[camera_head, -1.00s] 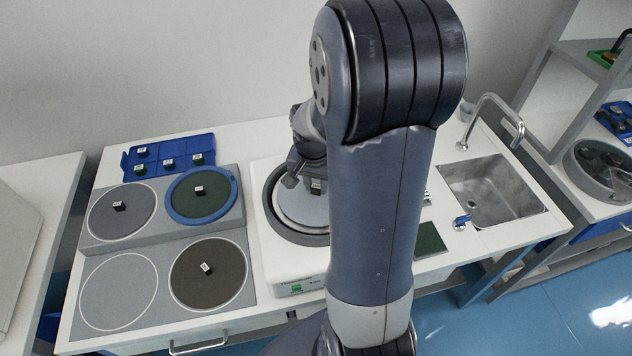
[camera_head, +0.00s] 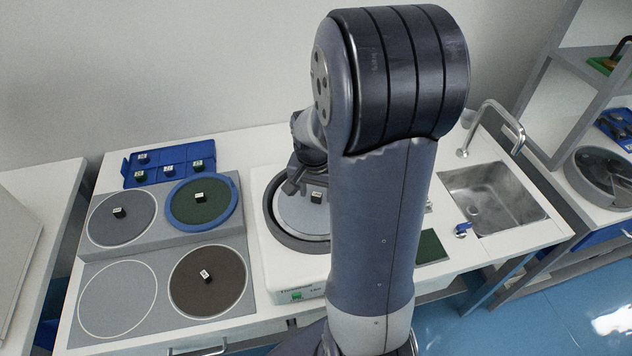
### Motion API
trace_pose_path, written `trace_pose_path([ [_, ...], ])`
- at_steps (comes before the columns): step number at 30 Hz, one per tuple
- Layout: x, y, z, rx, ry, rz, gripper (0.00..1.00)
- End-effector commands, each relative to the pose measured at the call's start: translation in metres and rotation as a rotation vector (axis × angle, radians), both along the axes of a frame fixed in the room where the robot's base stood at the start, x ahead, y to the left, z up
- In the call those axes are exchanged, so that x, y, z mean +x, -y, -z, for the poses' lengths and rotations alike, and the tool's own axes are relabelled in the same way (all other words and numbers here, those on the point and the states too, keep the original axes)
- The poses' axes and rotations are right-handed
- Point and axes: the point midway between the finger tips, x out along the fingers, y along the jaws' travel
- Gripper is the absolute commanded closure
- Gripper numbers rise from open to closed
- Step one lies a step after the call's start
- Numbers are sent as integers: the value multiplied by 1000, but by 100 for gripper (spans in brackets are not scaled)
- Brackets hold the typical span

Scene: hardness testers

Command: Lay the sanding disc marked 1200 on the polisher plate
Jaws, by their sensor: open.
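The polisher (camera_head: 268,262) stands in the middle of the white bench, partly hidden behind my arm. A light grey disc (camera_head: 296,212) with a small dark labelled block (camera_head: 316,197) lies on its round plate, within the dark ring. The label is too small to read, so I cannot tell if it is 1200. My gripper (camera_head: 304,188) is open just above the disc, close to the block; whether it touches the block is hidden. The disc's right side is behind my arm.
A grey stand (camera_head: 165,243) at left holds a grey disc (camera_head: 121,228), a green disc on a blue ring (camera_head: 226,223) and a dark brown disc (camera_head: 184,290); its front-left circle (camera_head: 118,305) is empty. A blue tray (camera_head: 185,152) is behind. A sink (camera_head: 492,200) is right.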

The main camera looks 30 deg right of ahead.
Motion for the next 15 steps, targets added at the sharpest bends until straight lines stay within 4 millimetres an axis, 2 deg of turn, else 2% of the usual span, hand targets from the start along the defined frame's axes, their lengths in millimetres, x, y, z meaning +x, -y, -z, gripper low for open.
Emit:
trace_pose_path([
  [5, -1, -2, -23, -1, 6, 0, 51],
  [15, -6, -8, -86, -2, 6, -1, 51],
])
